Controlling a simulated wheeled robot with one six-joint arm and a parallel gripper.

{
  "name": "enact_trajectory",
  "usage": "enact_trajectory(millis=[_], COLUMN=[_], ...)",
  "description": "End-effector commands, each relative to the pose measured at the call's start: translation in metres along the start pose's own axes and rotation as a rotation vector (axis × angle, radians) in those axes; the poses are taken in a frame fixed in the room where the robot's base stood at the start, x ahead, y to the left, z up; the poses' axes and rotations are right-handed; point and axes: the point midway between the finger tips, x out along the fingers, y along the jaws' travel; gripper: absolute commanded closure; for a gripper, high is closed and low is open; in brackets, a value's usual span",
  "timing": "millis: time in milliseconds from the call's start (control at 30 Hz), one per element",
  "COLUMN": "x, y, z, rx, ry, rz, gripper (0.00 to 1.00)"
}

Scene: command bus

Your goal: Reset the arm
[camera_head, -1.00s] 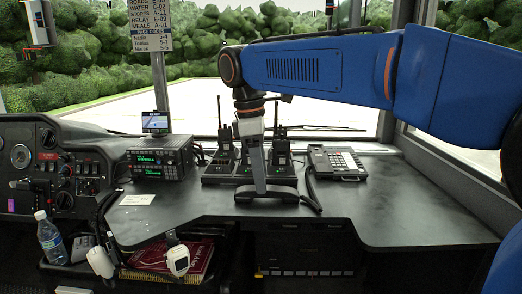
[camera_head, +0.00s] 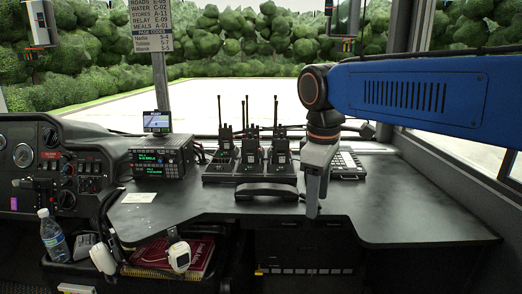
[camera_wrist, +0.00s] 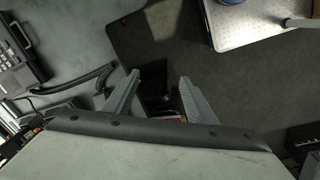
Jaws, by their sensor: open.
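My blue arm comes in from the right in the head view, and my gripper (camera_head: 312,213) points down over the front edge of the dark desk (camera_head: 410,215), right of a black handset (camera_head: 267,189). In the wrist view, the two grey fingers of my gripper (camera_wrist: 160,77) stand apart with nothing between them. The handset lies on the desk in front of several radios (camera_head: 251,155) standing in a charger. The desk phone (camera_head: 346,172) is partly hidden behind my gripper; its keypad side shows in the wrist view (camera_wrist: 15,55).
A radio set (camera_head: 160,160) and a small screen (camera_head: 156,121) stand on the left of the desk. A bottle (camera_head: 52,235) and a red book (camera_head: 192,258) sit lower left. A window post rises at right. The right part of the desk is clear.

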Motion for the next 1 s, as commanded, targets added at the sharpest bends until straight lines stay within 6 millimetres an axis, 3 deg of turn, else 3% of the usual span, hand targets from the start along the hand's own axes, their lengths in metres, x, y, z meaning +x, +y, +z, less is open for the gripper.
enact_trajectory(millis=[33,200,600,800,1000], x=[0.006,0.03,0.104,0.139,0.154], y=[-0.001,-0.008,-0.048,-0.068,-0.076], z=[0.02,0.073,0.178,0.21,0.221], rx=[0.062,0.274,0.77,0.96,1.038], ry=[0.016,0.073,0.215,0.274,0.301], rz=[0.009,0.037,0.101,0.125,0.136], gripper=[0.49,0.49,0.49,0.49,0.49])
